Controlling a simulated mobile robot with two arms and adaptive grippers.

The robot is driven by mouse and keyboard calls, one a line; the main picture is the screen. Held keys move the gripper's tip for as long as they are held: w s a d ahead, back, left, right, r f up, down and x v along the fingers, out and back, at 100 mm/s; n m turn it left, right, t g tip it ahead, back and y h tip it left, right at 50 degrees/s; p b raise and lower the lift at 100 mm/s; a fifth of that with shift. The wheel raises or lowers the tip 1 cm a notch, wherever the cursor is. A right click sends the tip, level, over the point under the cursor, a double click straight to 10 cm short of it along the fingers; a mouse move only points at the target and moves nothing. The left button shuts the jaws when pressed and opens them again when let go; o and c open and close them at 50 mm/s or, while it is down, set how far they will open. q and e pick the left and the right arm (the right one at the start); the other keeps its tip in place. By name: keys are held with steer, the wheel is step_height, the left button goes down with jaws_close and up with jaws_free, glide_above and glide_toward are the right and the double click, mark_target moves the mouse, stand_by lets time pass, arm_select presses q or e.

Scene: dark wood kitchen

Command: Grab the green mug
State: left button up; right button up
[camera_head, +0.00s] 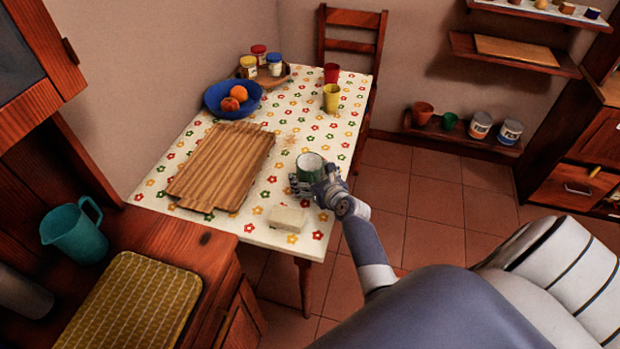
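The green mug (308,165) stands near the right edge of the table, its pale inside facing up. My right gripper (303,184) is at the mug, its arm coming in from the lower right. A grey finger shows low at the front left of the mug, and the gripper's body is at its right side. I cannot tell whether the fingers press on the mug or are only around it. My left gripper is not in view.
The flowered table (262,228) also holds a wooden board (222,165), a pale block (287,218), a blue bowl (215,97) with oranges, a yellow cup (331,98), a red cup (331,73) and jars. A chair (352,18) stands behind. A teal pitcher (73,232) is on the left counter.

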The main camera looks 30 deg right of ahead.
steer(key=shift+c, duration=0.2)
steer(key=c, duration=1.3)
steer(key=shift+c, duration=0.2)
steer(key=shift+r, duration=0.15)
